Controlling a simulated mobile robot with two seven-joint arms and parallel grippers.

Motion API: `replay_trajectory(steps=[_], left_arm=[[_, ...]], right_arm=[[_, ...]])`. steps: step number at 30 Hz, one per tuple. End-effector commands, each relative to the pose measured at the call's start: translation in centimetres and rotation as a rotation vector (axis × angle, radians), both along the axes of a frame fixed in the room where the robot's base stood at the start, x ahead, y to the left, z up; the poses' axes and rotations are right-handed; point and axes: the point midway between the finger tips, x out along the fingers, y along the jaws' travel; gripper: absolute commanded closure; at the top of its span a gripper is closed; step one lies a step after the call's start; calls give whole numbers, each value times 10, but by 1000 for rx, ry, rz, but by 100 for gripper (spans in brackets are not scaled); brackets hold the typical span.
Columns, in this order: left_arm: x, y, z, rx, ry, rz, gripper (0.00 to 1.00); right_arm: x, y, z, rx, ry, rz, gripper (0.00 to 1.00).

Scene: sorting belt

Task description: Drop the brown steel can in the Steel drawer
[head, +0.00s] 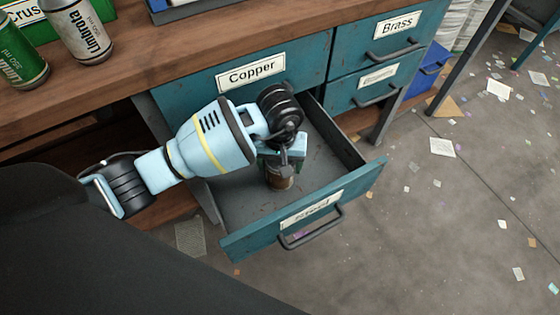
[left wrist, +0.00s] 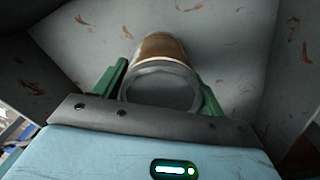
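The Steel drawer (head: 248,241) is pulled open below the Copper drawer; the label on its front is hard to read. My left gripper (head: 281,160) reaches down inside it. The gripper is shut on the brown can (head: 279,182), which is upright or nearly so. In the left wrist view the can (left wrist: 158,48) sits between the green fingers (left wrist: 160,92), its pale round end towards the camera. Grey drawer surfaces lie beyond it. I cannot tell whether the can touches the drawer floor. My right gripper is not in view.
The Copper drawer (head: 297,72), Brass drawer (head: 375,48) and another drawer (head: 340,93) are shut. A silver can (head: 82,35) and a green can (head: 18,55) stand on the wooden worktop (head: 170,45). Paper scraps litter the floor to the right.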

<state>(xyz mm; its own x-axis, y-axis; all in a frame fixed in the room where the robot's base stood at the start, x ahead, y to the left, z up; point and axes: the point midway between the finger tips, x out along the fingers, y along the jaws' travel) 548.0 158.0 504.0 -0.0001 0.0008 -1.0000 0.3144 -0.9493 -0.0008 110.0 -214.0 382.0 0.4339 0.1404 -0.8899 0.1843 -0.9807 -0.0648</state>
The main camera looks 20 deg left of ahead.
Motion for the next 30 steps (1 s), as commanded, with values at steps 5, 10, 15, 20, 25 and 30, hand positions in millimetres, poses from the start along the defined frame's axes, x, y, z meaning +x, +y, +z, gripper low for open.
replay_trajectory(steps=[5, 10, 15, 20, 25, 30], left_arm=[[0, 0, 0, 0, 0, 0, 14], [0, 0, 0, -1, 0, 0, 14], [0, -1, 8, -3, -1, -1, 14], [2, 1, 34, 1, -7, -1, 14], [2, 1, 70, 3, -8, -2, 14], [1, 0, 102, 1, -6, -1, 14]], right_arm=[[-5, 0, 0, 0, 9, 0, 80], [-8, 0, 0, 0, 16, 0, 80], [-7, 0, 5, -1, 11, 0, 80], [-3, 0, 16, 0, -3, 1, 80], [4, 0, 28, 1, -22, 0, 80], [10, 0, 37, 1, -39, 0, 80]])
